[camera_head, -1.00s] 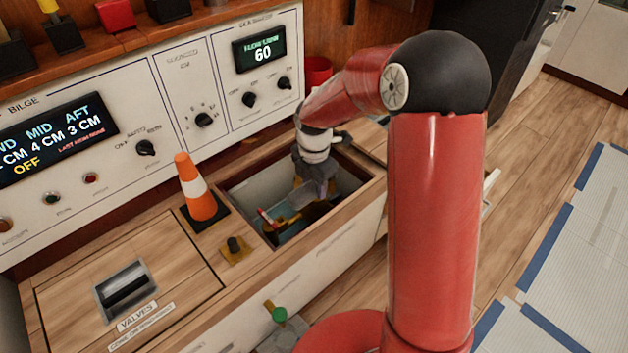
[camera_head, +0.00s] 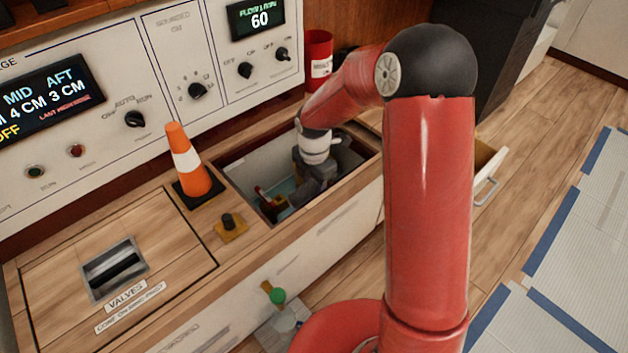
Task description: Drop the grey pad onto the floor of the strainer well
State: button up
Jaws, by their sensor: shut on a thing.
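The strainer well (camera_head: 245,166) is the open rectangular box in the wooden counter, with pale inner walls. My gripper (camera_head: 298,198) reaches down inside it, below the counter rim. It is shut on a grey piece at its fingertips, which I take to be the grey pad. The piece is small, shaded and hard to tell from the grey fingers. I cannot tell whether it touches the well floor, which is mostly hidden by my gripper and the near rim.
A red-tipped fitting (camera_head: 262,196) stands at the well's left side. An orange cone (camera_head: 188,165) and a black knob on a yellow plate (camera_head: 230,226) sit left of the well. A red cup (camera_head: 319,52) stands behind. A drawer (camera_head: 488,168) is open at right.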

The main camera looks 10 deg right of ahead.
aim_at(314, 182)
jog(key=shift+f, duration=0.2)
jog(key=o, duration=1)
jog(key=shift+o, duration=0.3)
jog(key=shift+s+f, duration=0.1)
notch_tip(314, 182, up, 7)
jog(key=shift+f+p, duration=0.15)
jog(key=shift+p, duration=0.4)
jog(key=shift+r, duration=0.7)
jog(key=shift+w, duration=0.2)
